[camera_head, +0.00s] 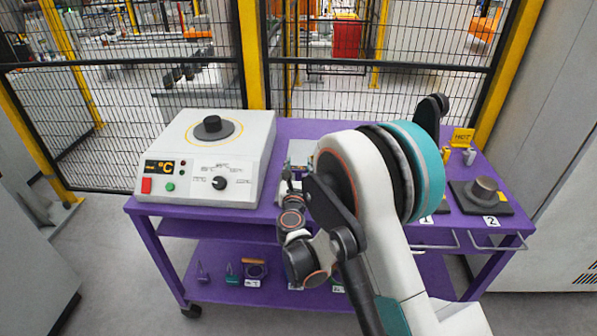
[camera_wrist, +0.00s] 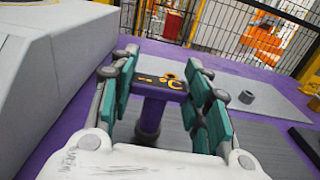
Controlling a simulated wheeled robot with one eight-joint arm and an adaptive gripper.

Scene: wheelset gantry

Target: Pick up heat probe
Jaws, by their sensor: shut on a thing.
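The heat probe (camera_wrist: 150,120) has a purple handle and a dark crosspiece head with an orange "°C" marking. In the wrist view it stands between the teal pads of my gripper (camera_wrist: 163,76). The pads are closed against the two sides of its head, so my gripper is shut on it. The probe is over the purple table; whether its lower end touches the table cannot be told. In the head view my arm covers most of the gripper and the probe.
A white heater box (camera_head: 205,160) with dials stands on the purple cart (camera_head: 262,222), left of my arm. At right are a yellow HOT sign (camera_head: 462,136) and a grey cylinder (camera_head: 485,188) on a dark plate. Mesh fencing (camera_head: 150,130) stands behind. Small items lie on the lower shelf.

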